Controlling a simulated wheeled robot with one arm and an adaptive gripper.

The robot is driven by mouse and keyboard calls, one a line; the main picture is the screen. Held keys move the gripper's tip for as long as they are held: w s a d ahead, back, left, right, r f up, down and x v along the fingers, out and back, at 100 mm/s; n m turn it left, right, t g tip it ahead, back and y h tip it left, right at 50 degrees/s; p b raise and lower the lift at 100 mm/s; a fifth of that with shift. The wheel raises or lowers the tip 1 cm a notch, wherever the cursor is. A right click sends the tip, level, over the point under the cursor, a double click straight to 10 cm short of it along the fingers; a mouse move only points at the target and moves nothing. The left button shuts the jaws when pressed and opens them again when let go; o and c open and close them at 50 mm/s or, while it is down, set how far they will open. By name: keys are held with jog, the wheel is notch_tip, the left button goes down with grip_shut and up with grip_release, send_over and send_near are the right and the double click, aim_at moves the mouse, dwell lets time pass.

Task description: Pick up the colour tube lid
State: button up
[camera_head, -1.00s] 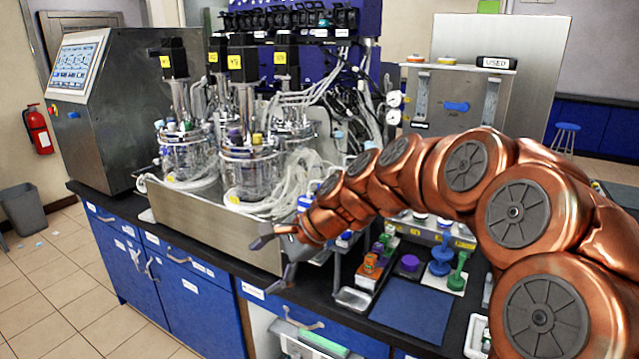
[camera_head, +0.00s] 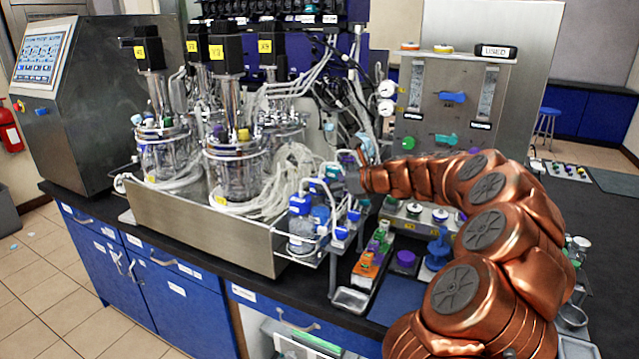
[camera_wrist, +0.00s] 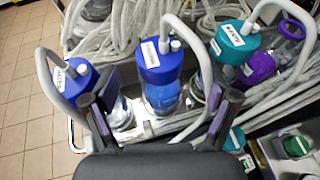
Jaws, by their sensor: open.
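The task does not say which coloured lid it means. In the wrist view, a blue tube lid (camera_wrist: 162,62) with a white label and a hose sits on a bottle of blue liquid (camera_wrist: 163,96). It lies ahead of and between the two fingers of my open, empty gripper (camera_wrist: 157,106). Another blue lid (camera_wrist: 70,78) is at left, partly behind the left finger. A teal lid (camera_wrist: 234,42) and a purple lid (camera_wrist: 258,72) are at right. In the head view, my gripper (camera_head: 352,172) is above and behind the blue-lidded bottles (camera_head: 302,222); its fingers are hard to make out.
The bottles stand in a wire rack at the steel tray's (camera_head: 205,232) right end. Hoses loop over the lids close to my fingers. Glass bioreactors (camera_head: 235,165) stand at left. An orange block (camera_head: 368,263) and a purple piece (camera_head: 405,261) lie on the counter at right.

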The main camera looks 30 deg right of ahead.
aim_at(323, 182)
jog(key=shift+p+x, duration=0.75)
jog(key=shift+x, duration=1.75)
jog(key=shift+r, duration=0.1)
jog(key=c, duration=1.1)
